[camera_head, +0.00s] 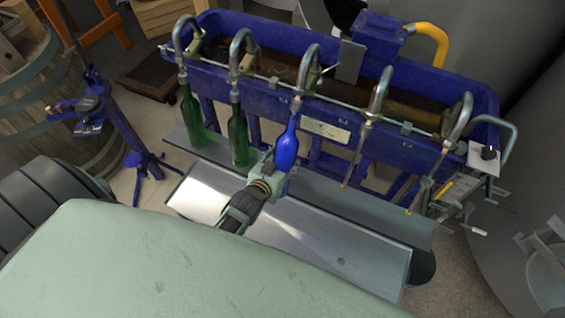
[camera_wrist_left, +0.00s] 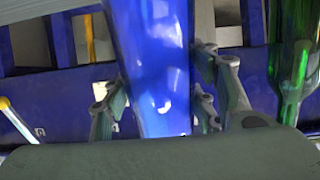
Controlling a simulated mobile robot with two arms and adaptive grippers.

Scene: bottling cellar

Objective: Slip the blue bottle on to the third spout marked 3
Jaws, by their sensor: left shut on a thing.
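The blue bottle (camera_head: 287,149) stands upright, neck up, under the third spout (camera_head: 299,88) from the left. Its mouth is right at that spout's lower end. I cannot tell whether the mouth is around the tip or just below it. My left gripper (camera_head: 275,172) is shut on the lower part of the bottle. In the left wrist view the blue bottle (camera_wrist_left: 152,65) fills the space between the two fingers. The number 3 mark is not readable. My right gripper is not in view.
Green bottles hang at the first spout (camera_head: 183,60) and the second spout (camera_head: 236,68). The two spouts to the right are empty. The blue filler trough (camera_head: 262,66) stands behind, and a metal shelf (camera_head: 340,243) lies below. A blue stand (camera_head: 130,140) is at left.

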